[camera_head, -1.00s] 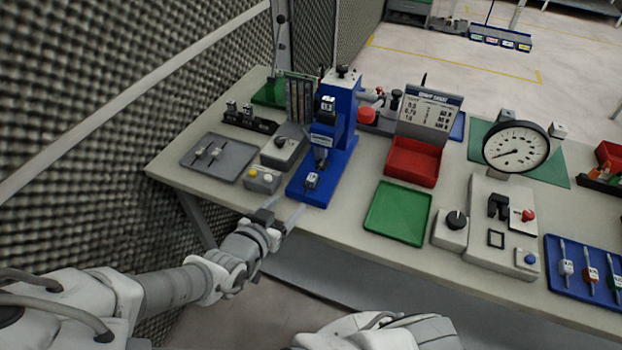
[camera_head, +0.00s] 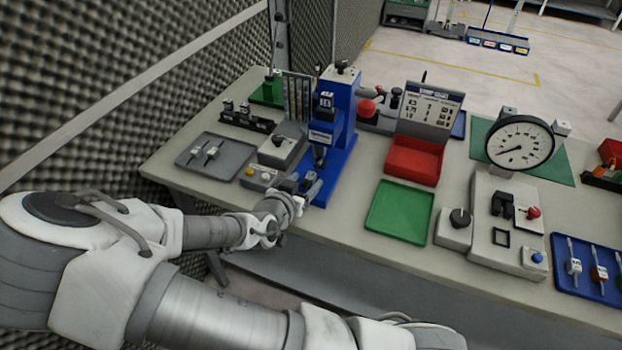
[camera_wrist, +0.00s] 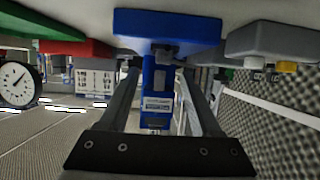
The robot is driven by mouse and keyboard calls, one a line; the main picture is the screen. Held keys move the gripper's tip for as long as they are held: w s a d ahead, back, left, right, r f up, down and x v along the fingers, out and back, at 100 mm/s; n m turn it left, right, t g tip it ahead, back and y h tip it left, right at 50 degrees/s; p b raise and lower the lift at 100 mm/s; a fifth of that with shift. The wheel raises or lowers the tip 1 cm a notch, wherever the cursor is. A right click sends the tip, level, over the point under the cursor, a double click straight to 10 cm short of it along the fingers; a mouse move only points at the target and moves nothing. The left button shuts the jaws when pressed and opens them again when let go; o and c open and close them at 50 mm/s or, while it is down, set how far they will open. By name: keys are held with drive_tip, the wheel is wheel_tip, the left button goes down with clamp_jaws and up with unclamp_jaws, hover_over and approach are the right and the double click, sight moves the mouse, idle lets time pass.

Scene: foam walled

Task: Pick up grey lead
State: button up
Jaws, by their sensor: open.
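The blue press (camera_head: 334,140) stands on the table, with a small grey piece at the front of its base. My gripper (camera_head: 303,185) is low at the front of that base, open around or just before the piece, and partly hides it. In the wrist view, which looks upside down, the fingers (camera_wrist: 160,75) are apart, with the blue press (camera_wrist: 157,100) beyond and a small grey part (camera_wrist: 164,55) between their tips. I cannot tell whether they touch it. Two grey leads with pale tags (camera_head: 205,152) lie in the grey tray (camera_head: 233,160) to the left.
A button box (camera_head: 262,177) and a grey device (camera_head: 280,150) stand left of the press. A green tray (camera_head: 400,208), a red bin (camera_head: 414,160) and a dial gauge (camera_head: 520,143) are to the right. A blue tray (camera_head: 590,287) of tagged leads is at far right.

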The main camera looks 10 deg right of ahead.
sight(312, 173)
drive_tip(key=x, duration=0.5)
drive_tip(key=shift+w+a, duration=0.15)
clamp_jaws()
